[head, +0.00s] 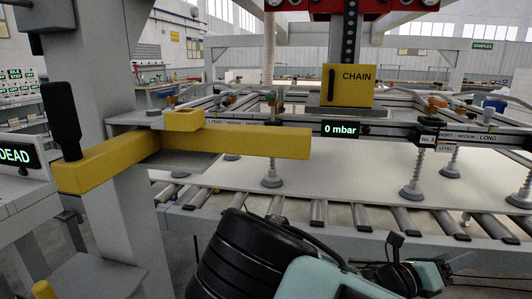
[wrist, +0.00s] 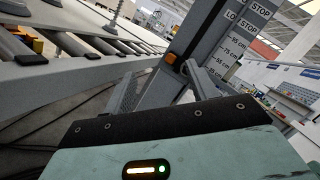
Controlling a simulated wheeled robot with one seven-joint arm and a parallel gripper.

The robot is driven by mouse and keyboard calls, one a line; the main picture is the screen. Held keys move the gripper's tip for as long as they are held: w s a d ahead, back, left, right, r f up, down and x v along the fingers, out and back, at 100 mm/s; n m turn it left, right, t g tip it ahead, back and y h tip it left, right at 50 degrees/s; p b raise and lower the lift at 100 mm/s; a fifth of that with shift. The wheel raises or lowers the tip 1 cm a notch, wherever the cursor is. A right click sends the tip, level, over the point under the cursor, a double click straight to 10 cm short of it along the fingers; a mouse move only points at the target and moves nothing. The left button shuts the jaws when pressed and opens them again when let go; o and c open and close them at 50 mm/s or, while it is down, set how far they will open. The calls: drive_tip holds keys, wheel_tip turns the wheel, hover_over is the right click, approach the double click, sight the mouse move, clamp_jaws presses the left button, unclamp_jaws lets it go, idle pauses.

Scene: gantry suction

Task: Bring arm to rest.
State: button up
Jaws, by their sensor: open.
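My arm reaches in from the bottom of the head view, with my gripper (head: 452,264) at the lower right, in front of the roller conveyor. In the wrist view the two fingers of my gripper (wrist: 160,82) stand apart with nothing between them. Behind them is a grey post (wrist: 215,45) with a height scale and STOP marks. My gripper touches nothing that I can see.
A suction frame with several cups (head: 412,192) stands over a pale sheet (head: 340,168) on the rollers (head: 400,219). Its display (head: 341,130) reads 0 mbar. A yellow arm (head: 240,141) juts from a grey column (head: 112,130) at left. A yellow CHAIN box (head: 357,90) hangs above.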

drive_tip(key=s+a+f+m+g+y+p, duration=0.2)
drive_tip(key=s+a+f+m+g+y, duration=0.35)
drive_tip(key=s+a+m+y, duration=0.45)
drive_tip(key=s+a+r+m+t+y+p, duration=0.1)
drive_tip(key=s+a+r+m+y, duration=0.3)
drive_tip(key=a+r, duration=0.4)
drive_tip(key=s+a+r+m+t+y+p, duration=0.1)
drive_tip(key=s+a+r+m+y, duration=0.4)
drive_tip(key=a+r+m+y, duration=0.1)
drive_tip(key=a+r+m, duration=0.1)
drive_tip(key=a+r, duration=0.1)
drive_tip(key=a, duration=0.1)
drive_tip(key=shift+r+p, duration=0.25)
drive_tip(key=shift+p, duration=0.15)
